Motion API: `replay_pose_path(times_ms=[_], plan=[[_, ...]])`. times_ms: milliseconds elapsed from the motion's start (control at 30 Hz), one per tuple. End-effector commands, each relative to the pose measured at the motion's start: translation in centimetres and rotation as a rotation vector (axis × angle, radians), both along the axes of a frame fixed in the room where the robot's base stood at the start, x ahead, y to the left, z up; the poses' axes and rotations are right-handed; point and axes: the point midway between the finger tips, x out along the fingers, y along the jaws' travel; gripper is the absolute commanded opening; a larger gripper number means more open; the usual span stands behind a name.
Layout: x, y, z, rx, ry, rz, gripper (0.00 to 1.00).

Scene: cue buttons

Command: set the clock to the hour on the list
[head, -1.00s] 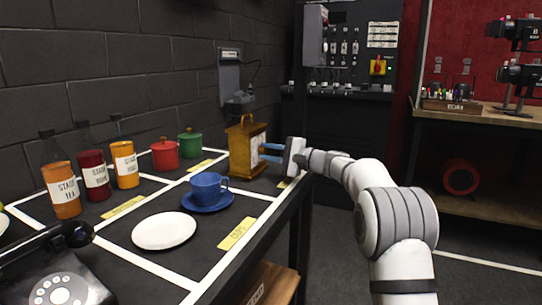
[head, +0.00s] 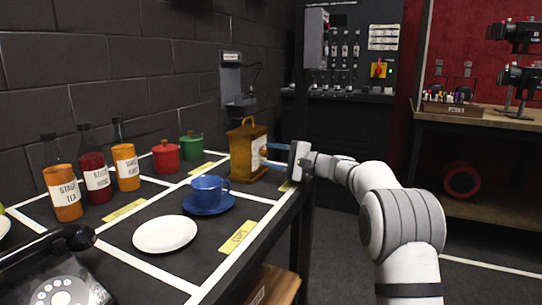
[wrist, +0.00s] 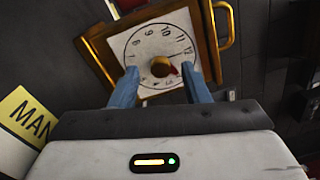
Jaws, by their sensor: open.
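The clock (head: 240,150) is a yellow-brown case with a top handle, standing at the far right end of the dark table. Its white dial (wrist: 147,46) shows in the wrist view, turned so that the 10 and 11 are near the top right. A round yellow knob (wrist: 160,67) sits at the dial's centre, with a red pointer (wrist: 174,70) aimed right and slightly down. My gripper (wrist: 159,72) is open, its blue fingers on either side of the knob with visible gaps. The right finger hides some numerals. I cannot make out a readable list.
A blue cup (head: 209,188) on a saucer and a white plate (head: 165,234) stand nearer on the table. Labelled bottles (head: 95,177), a red pot (head: 166,157), a green pot (head: 191,147) and a black telephone (head: 62,280) are at left. A yellow MAN-lettered label (wrist: 27,117) lies near the clock.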

Motion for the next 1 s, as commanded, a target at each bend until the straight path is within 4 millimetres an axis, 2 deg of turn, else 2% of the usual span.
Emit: replay_pose_path(times_ms=[200, 400, 733, 833, 933, 1000], plan=[[-1.5, -3.7, 0.1, 0.001, 0.001, -0.003, 0.42], [-2.3, -5.7, -0.2, 0.000, 0.001, -0.001, 0.42], [-2.5, -6.1, -0.3, 0.001, 0.001, 0.001, 0.42], [-2.9, -6.0, 0.2, -0.012, 0.002, 0.003, 0.42], [-4.5, -5.7, 1.8, -0.073, 0.012, 0.015, 0.42], [-6.6, -5.4, 3.4, -0.153, 0.025, 0.031, 0.42]])
